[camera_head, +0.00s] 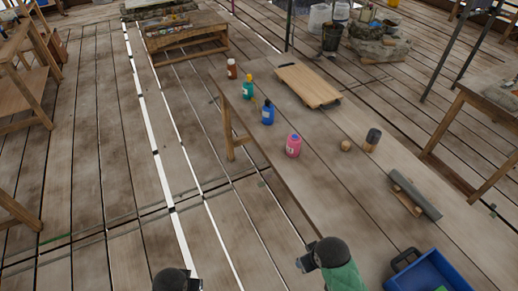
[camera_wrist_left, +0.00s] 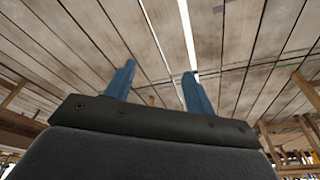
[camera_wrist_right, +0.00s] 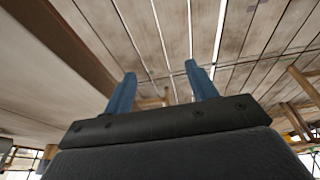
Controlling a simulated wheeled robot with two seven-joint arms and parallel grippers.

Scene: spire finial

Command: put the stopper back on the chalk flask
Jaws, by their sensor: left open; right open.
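Several small bottles stand in a row on the long wooden table: a brown-red one (camera_head: 231,69) with a pale label, a green one (camera_head: 247,90) with a yellow top, a blue one (camera_head: 267,113) and a pink one (camera_head: 293,146) with a bluish top. I cannot tell which is the chalk flask. A small round tan piece (camera_head: 345,146), possibly the stopper, lies right of the pink bottle. My left gripper (camera_head: 194,285) is open and empty over the floor, left of the table. My right gripper (camera_head: 304,263) is open and empty near the table's left edge; its open fingers show in its wrist view (camera_wrist_right: 158,92).
On the table (camera_head: 325,190) are a wooden board (camera_head: 308,86), a dark cylinder (camera_head: 373,138), a grey bar (camera_head: 416,195) on a wooden piece and a blue crate (camera_head: 412,286). Another table (camera_head: 490,118) stands right.

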